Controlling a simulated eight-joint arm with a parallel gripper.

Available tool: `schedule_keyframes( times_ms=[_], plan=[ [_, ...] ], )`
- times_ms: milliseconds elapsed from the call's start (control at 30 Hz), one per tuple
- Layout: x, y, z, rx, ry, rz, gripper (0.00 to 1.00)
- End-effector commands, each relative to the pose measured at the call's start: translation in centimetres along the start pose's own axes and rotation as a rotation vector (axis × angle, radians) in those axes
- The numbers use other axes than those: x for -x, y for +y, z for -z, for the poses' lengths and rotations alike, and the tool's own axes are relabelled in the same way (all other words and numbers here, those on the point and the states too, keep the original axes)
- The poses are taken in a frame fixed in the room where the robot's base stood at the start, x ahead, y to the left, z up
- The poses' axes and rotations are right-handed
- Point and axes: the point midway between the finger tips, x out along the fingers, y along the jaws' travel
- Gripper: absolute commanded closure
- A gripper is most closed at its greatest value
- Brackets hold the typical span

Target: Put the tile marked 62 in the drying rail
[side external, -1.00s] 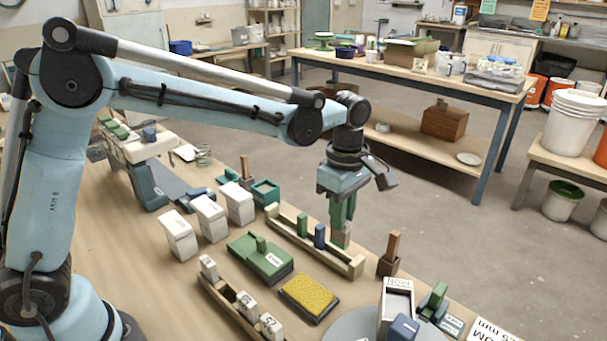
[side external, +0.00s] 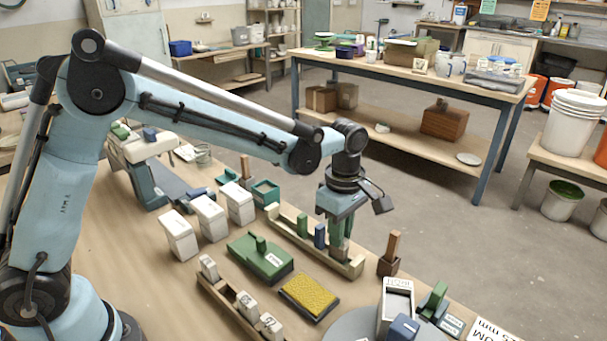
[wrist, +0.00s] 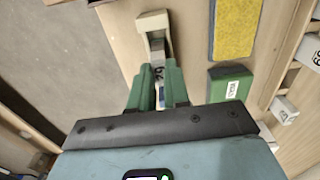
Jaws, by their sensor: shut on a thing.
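My gripper (side external: 340,241) is shut on a small pale grey tile at the right end of the far wooden rail (side external: 355,268). In the wrist view the tile (wrist: 158,73) sits between the green fingers (wrist: 158,92); dark digits show on it but are too small to read surely. The tile's lower part is in or just over the rail's trough; I cannot tell whether it touches the floor. A green block (side external: 302,225) and a blue block (side external: 320,236) stand in the same rail, left of my gripper.
The near wooden rack (side external: 232,310) holds several white marked tiles. Between it and the far rail lie a green labelled block (side external: 260,258) and a yellow sponge pad (side external: 309,296). A brown holder with a stick (side external: 389,262) stands just right of the far rail.

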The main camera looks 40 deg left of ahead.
Motion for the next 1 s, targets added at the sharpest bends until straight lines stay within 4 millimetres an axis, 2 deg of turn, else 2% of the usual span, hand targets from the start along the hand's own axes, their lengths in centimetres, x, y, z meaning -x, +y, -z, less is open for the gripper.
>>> schedule_keyframes(
  times_ms=[833, 867, 1000],
  plan=[
    [-0.61, 0.02, 0.01, 0.0, 0.0, 0.0, 1.0],
    [-0.59, 0.01, 0.02, 0.0, 0.0, 0.0, 0.79],
    [-0.58, 0.01, 0.01, 0.0, 0.0, 0.0, 0.58]
  ],
)
